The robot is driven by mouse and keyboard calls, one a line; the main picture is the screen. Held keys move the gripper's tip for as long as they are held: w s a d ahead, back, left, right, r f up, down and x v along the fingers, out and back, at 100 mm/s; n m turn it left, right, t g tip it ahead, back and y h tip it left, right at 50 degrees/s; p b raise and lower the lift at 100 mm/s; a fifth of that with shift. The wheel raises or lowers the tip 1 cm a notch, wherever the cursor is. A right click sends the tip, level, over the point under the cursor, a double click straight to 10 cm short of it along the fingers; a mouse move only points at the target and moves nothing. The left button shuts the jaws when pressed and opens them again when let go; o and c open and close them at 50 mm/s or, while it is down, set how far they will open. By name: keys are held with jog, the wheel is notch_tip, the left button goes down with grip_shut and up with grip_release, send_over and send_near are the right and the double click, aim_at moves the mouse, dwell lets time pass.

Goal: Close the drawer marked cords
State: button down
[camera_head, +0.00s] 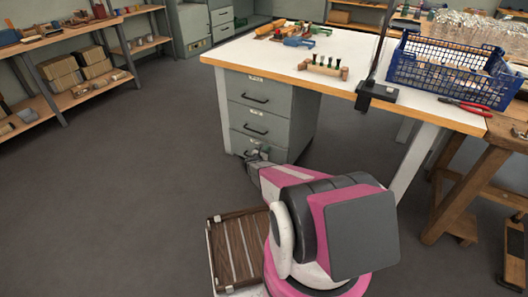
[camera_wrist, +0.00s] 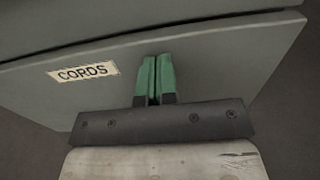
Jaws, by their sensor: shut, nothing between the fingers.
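The drawer marked cords (camera_wrist: 100,82) shows its grey front and a pale label in the wrist view. My gripper (camera_wrist: 153,62) has its green fingertips shut together in front of this drawer front, right of the label. Whether they touch it I cannot tell. In the head view the grey drawer cabinet (camera_head: 305,115) stands under the left end of the workbench. My gripper (camera_head: 256,153) is low at its front, by the lowest drawer, and hides part of it. How far the cords drawer stands out is not clear.
The white-topped workbench (camera_head: 340,45) carries a blue crate (camera_head: 450,72), red-handled pliers (camera_head: 465,106) and small brush parts. A bench leg (camera_head: 412,165) stands right of my arm. A wooden table (camera_head: 480,180) is at the right. The floor on the left is clear.

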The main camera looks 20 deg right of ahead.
jog(key=shift+x, duration=1.1)
jog(key=shift+w, duration=0.15)
jog(key=v, duration=1.5)
jog(key=s+d+r+m+g+y, duration=0.1)
jog(key=s+d+r+m+g, duration=0.2)
jog(key=s+r+m+g, duration=0.3)
jog(key=s+d+r+m+g+y, duration=0.15)
jog(key=s+r+m+g, duration=0.25)
jog(key=s+r+m, duration=0.45)
jog(key=s+a+r+m+g+y, duration=0.1)
jog(key=s+a+r+m+y, duration=0.4)
jog(key=s+r+m, duration=0.1)
jog(key=s+a+r+m+g+y, duration=0.1)
jog(key=s+a+r+m+y, duration=0.4)
jog(key=s+r, duration=0.3)
jog(key=shift+s+r+m+y, duration=0.2)
jog(key=shift+m+y, duration=0.15)
jog(key=shift+m, duration=0.2)
